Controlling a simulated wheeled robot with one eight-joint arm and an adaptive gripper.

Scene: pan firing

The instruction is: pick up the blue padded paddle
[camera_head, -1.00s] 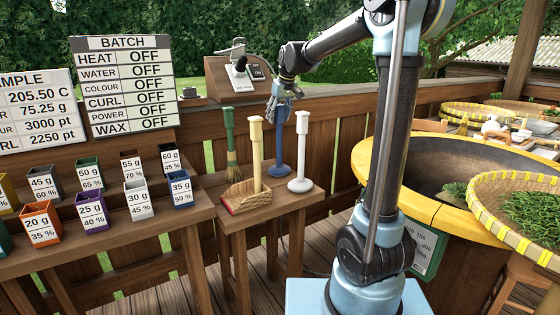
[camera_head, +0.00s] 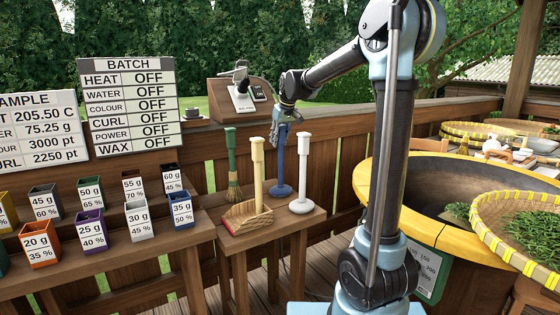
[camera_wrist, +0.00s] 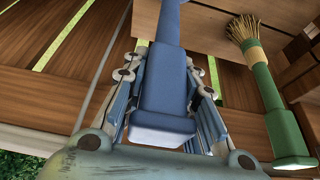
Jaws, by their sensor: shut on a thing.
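The blue padded paddle (camera_head: 281,168) stands upright on the small wooden stand, with its round base on the top. My gripper (camera_head: 286,118) is at the upper end of its handle, with the arm reaching down from above. In the wrist view the blue handle (camera_wrist: 165,95) lies between the two fingers of my gripper (camera_wrist: 170,112), which are shut on it. The paddle's base is beyond the wrist view's upper edge.
A green-handled brush (camera_head: 231,160), a cream-handled tool (camera_head: 258,175) and a white paddle (camera_head: 302,175) stand close around it. The brush also shows at right in the wrist view (camera_wrist: 280,120). A wooden fence rail (camera_head: 330,122) runs behind the stand.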

